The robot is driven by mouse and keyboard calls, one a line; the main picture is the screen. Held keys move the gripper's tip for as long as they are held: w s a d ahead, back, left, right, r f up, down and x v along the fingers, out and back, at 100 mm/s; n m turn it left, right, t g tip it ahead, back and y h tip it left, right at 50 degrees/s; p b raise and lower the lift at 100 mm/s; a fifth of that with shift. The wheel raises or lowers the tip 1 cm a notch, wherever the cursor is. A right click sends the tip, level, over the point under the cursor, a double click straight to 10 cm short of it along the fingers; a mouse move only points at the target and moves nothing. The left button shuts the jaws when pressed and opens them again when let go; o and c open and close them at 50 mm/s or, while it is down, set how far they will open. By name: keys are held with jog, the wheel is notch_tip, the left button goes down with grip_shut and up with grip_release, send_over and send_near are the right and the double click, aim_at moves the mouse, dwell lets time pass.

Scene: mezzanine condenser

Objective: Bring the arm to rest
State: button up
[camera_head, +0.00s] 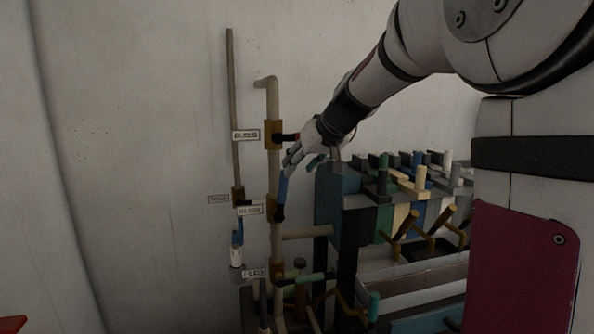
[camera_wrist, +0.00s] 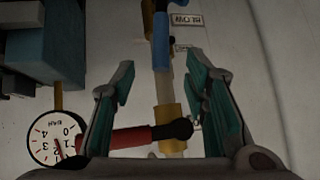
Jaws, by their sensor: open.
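My gripper (camera_head: 302,160) is at the end of my arm, which reaches in from the upper right of the head view. In the wrist view my gripper (camera_wrist: 160,85) has its two green-padded fingers spread wide apart. A tan pipe shows between them, and I see nothing held. A red valve handle (camera_wrist: 130,137) with a black end lies across the view close to the fingers' base; I cannot tell whether it touches them. A blue valve handle (camera_wrist: 163,38) is beyond the fingertips. In the head view the blue handle (camera_head: 282,192) hangs just below my gripper.
A vertical pipe (camera_head: 273,170) with brass valves and white labels stands by the wall. A green handle (camera_head: 308,279) is lower down. A blocky teal machine (camera_head: 330,205) with several levers stands right of the pipe. A round gauge (camera_wrist: 56,138) shows lower left. Left wall area is clear.

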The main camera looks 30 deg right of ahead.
dwell(0.5)
jog(key=s+a+g+y+p, duration=0.1)
jog(key=s+a+g+p, duration=0.1)
jog(key=s+a, duration=0.8)
jog(key=s+a+f+g+p, duration=0.1)
jog(key=s+a+f, duration=0.2)
jog(key=s, duration=1)
jog(key=s+a+f+n+g+h+p, duration=0.1)
jog(key=s+a+f+g+p, duration=0.1)
jog(key=s, duration=1.2)
jog(key=shift+s+a+f+n+p, duration=0.15)
jog(key=shift+a+f+n+p, duration=0.15)
jog(key=shift+a+f, duration=0.45)
jog(key=shift+a+r, duration=0.1)
jog(key=shift+r, duration=0.15)
